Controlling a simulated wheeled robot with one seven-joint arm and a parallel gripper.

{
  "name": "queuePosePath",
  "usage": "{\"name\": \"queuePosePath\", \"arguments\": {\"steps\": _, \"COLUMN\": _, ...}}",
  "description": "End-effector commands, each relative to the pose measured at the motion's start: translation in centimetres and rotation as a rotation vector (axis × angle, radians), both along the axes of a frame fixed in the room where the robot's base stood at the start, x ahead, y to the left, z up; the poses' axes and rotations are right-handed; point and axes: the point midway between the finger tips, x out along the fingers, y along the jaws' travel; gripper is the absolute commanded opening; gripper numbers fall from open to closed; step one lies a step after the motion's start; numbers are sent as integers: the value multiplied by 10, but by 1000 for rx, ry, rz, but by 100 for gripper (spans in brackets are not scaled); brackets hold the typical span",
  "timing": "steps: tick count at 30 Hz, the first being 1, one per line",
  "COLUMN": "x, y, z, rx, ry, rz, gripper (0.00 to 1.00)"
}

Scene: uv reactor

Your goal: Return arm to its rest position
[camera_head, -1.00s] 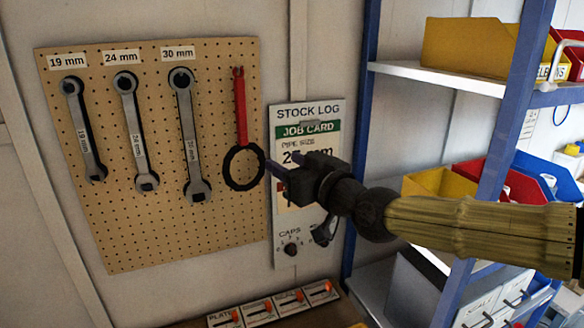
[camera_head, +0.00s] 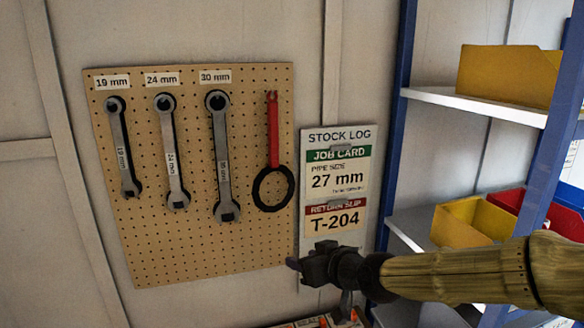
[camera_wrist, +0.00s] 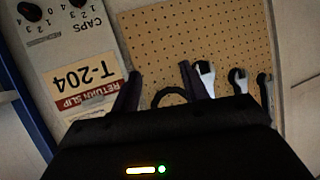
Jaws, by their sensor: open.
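My gripper (camera_head: 296,263) is open and empty at the end of my arm, which reaches in from the right in the head view. It is in front of the lower part of the stock log panel (camera_head: 313,240), below the return slip "T-204" (camera_head: 335,219). In the wrist view, its two fingers (camera_wrist: 160,76) stand apart, pointing at the pegboard (camera_wrist: 165,35), with nothing between them. Whether it touches anything is not shown, but no contact is visible.
The pegboard (camera_head: 150,245) holds three wrenches, the 30 mm one (camera_head: 222,160) rightmost, and a red-handled ring tool (camera_head: 273,130). A blue-framed shelf (camera_head: 397,120) with a yellow bin (camera_head: 465,222) and a red bin (camera_head: 508,200) stands at right, behind my arm.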

Motion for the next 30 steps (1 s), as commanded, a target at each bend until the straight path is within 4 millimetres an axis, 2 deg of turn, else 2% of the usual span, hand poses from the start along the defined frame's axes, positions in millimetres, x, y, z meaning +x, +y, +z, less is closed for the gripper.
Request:
{"name": "queuePosePath", "arguments": {"steps": 1, "x": -4, "y": 4, "z": -20, "rx": -26, "ry": 53, "rz": 5, "gripper": 45}}
{"name": "queuePosePath", "arguments": {"steps": 6, "x": -20, "y": -1, "z": -78, "rx": -111, "ry": 221, "rz": -15, "gripper": 45}}
{"name": "queuePosePath", "arguments": {"steps": 12, "x": -44, "y": -17, "z": -127, "rx": -206, "ry": 389, "rz": -63, "gripper": 45}}
{"name": "queuePosePath", "arguments": {"steps": 15, "x": -58, "y": -29, "z": -144, "rx": -249, "ry": 461, "rz": -97, "gripper": 45}}
{"name": "queuePosePath", "arguments": {"steps": 21, "x": -87, "y": -53, "z": -165, "rx": -319, "ry": 583, "rz": -177, "gripper": 45}}
{"name": "queuePosePath", "arguments": {"steps": 30, "x": -131, "y": -89, "z": -172, "rx": -367, "ry": 727, "rz": -322, "gripper": 45}}
